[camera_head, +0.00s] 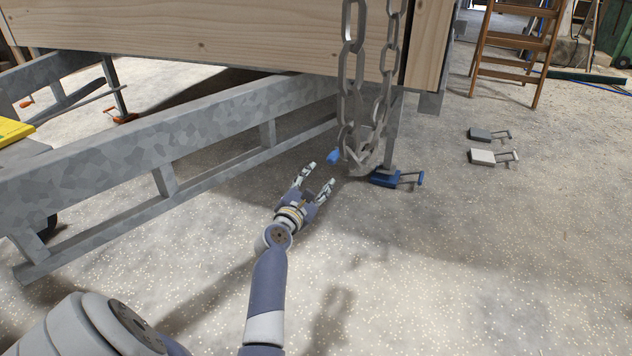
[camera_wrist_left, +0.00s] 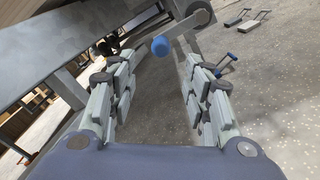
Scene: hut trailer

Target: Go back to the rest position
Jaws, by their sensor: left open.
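My left gripper (camera_head: 319,174) is open and empty, with its fingers pointing away from me towards the trailer support. In the left wrist view its two fingers (camera_wrist_left: 158,85) stand apart with nothing between them. A blue-ended handle (camera_head: 332,156) is just beyond the fingertips; it also shows in the left wrist view as a round blue knob (camera_wrist_left: 161,46). It looks apart from the fingers. A blue foot plate (camera_head: 384,178) lies on the floor at the base of the support post. My right gripper is not in view.
A galvanised trailer frame (camera_head: 180,135) runs across the left under a wooden wall (camera_head: 210,30). A heavy chain (camera_head: 352,75) hangs beyond my gripper. A grey block (camera_head: 480,134) and a white block (camera_head: 482,156) lie on the floor near a wooden ladder (camera_head: 516,45).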

